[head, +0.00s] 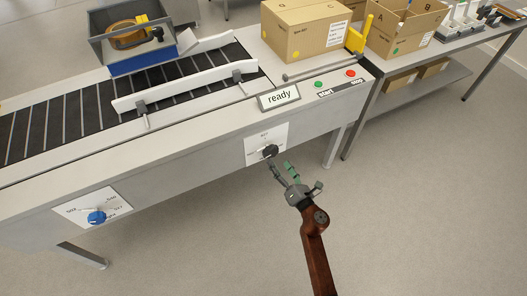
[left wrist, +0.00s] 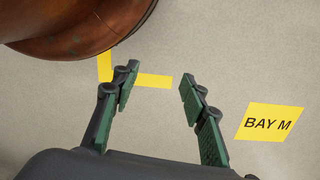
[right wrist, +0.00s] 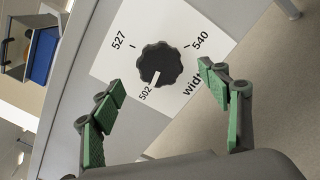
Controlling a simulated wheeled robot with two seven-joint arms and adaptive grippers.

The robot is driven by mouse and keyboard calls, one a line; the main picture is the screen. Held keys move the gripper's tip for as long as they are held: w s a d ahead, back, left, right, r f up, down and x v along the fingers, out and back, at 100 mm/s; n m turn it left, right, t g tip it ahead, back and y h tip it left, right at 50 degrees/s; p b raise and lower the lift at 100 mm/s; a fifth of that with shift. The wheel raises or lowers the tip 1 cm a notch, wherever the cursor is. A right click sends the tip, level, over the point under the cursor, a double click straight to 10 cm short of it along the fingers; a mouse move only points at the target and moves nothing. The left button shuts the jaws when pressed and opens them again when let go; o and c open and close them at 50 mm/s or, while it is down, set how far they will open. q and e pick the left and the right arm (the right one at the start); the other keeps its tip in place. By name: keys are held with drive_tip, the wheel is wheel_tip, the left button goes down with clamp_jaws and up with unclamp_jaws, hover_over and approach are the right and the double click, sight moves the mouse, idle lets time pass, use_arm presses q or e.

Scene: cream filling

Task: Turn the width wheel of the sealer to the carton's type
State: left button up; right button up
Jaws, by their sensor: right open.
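The width wheel (head: 270,151) is a black knob on a white dial plate on the sealer's front. In the right wrist view the wheel (right wrist: 160,65) has marks 502, 527 and 540 around it, and its white pointer line aims at 502. My right gripper (right wrist: 162,84) is open, its fingers spread to either side in front of the wheel, not visibly touching it. The carton (head: 305,32) stands on the sealer's right end; its label is too small to read. My left gripper (left wrist: 158,79) is open and empty above the floor.
A blue knob (head: 96,217) sits on another dial at the sealer's lower left. A sign (head: 279,98) reads "ready", near the green and red buttons. A second table with an open carton (head: 405,28) is at right. The floor before the sealer is clear.

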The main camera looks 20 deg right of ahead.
sight(273, 154)
drive_tip(key=w, duration=0.2)
drive_tip(key=w+b, duration=0.1)
drive_tip(key=w, duration=0.4)
drive_tip(key=shift+a, duration=0.4)
use_arm(q)
wheel_tip(273, 154, up, 6)
drive_tip(key=shift+d, duration=0.35)
use_arm(e)
drive_tip(key=shift+w, duration=0.25)
use_arm(q)
drive_tip(key=shift+w, duration=0.1)
use_arm(e)
drive_tip(key=shift+c, duration=0.3)
drive_tip(key=c, duration=1.1)
